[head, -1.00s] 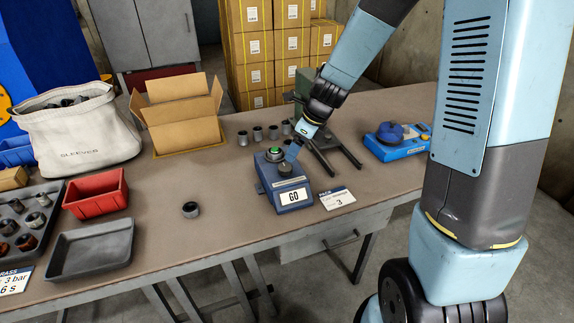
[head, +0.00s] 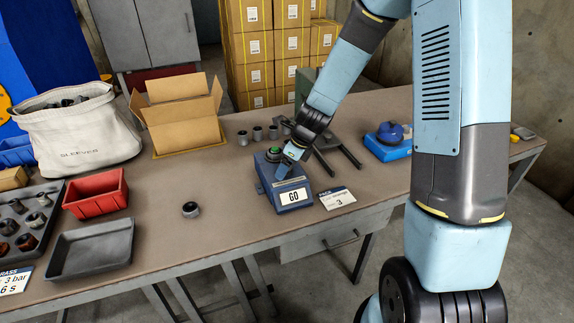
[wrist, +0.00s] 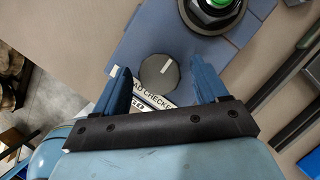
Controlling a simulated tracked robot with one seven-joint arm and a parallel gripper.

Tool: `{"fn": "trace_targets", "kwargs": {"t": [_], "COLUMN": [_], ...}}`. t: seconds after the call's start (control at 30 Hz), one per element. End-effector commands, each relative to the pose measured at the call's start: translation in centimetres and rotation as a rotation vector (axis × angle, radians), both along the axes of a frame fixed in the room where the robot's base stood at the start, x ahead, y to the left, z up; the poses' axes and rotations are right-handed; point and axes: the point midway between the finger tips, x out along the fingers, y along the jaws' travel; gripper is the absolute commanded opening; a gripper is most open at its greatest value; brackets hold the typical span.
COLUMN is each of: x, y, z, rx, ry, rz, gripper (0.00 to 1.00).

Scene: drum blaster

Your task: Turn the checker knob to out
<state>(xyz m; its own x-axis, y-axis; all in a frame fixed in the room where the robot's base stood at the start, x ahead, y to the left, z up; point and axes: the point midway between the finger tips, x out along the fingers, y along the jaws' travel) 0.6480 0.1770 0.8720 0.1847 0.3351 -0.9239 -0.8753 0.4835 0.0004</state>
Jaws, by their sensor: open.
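The checker (head: 285,186) is a blue box on the bench with a white GO label (head: 293,196) on its front and a green-topped fitting (head: 273,154) at its back. In the wrist view its knob (wrist: 159,71) is a round dark grey dial with a white pointer line toward the upper right. My gripper (wrist: 163,80) is open, its blue fingers on the left and right sides of the knob. Whether they touch it I cannot tell. In the head view my gripper (head: 284,172) hides the knob.
A card reading 3 (head: 337,198) lies right of the checker.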

Motion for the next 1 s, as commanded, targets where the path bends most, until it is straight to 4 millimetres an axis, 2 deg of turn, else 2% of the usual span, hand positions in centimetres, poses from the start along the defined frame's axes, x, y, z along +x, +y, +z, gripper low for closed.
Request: {"fn": "trace_targets", "kwargs": {"t": [0.13, 0.7, 1.0], "x": [0.0, 0.02, 0.09], "y": [0.0, -0.03, -0.07], "z": [0.01, 0.01, 0.02], "rx": [0.0, 0.0, -0.001], "ry": [0.0, -0.001, -0.001], "rz": [0.0, 0.0, 0.034], "gripper": [0.73, 0.18, 0.18]}}
